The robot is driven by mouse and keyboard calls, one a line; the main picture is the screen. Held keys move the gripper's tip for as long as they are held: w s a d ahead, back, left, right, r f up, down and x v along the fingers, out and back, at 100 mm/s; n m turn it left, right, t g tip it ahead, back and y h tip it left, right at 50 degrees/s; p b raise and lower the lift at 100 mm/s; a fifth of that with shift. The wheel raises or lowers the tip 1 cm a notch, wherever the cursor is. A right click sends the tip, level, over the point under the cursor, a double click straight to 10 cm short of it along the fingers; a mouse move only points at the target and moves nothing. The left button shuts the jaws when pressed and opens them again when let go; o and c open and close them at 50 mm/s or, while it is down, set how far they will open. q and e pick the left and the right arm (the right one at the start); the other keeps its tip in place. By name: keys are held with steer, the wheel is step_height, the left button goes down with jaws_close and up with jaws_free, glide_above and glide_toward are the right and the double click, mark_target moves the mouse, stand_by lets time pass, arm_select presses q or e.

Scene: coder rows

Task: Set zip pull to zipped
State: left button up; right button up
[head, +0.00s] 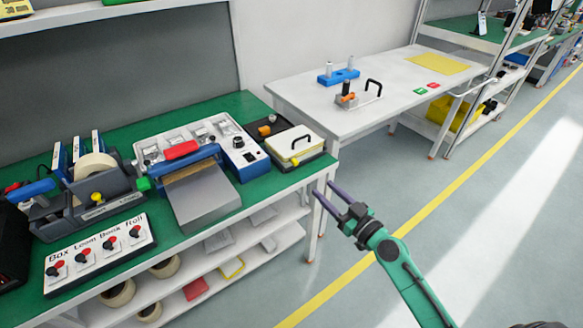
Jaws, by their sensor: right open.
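I cannot make out a zip or a zip pull for sure in the head view. My right gripper (324,189) is open and empty, with its two purple fingers apart. It hangs in front of the right end of the green bench (243,108), just past the bench edge and over the floor. The nearest thing on the bench is a cream-topped box with a black handle (293,147), up and left of the fingertips and apart from them. My left gripper is not in view.
The bench bears a switch panel (100,257), a tape dispenser (100,195), a grey sloped device (205,198) and a control box (240,150). A white table (390,100) behind holds a blue block (338,76). The floor (480,220) at right is clear.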

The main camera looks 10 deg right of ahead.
steer(key=p, duration=0.2)
glide_toward(297, 164)
steer(key=x, duration=0.8)
steer(key=shift+w+a+r, duration=0.1)
steer(key=shift+w+a, duration=0.05)
steer(key=shift+w, duration=0.15)
steer(key=shift+w+a, duration=0.2)
steer(key=shift+w, duration=0.25)
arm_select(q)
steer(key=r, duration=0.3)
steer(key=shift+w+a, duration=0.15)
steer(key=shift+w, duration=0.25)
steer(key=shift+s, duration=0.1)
arm_select(e)
jaws_close()
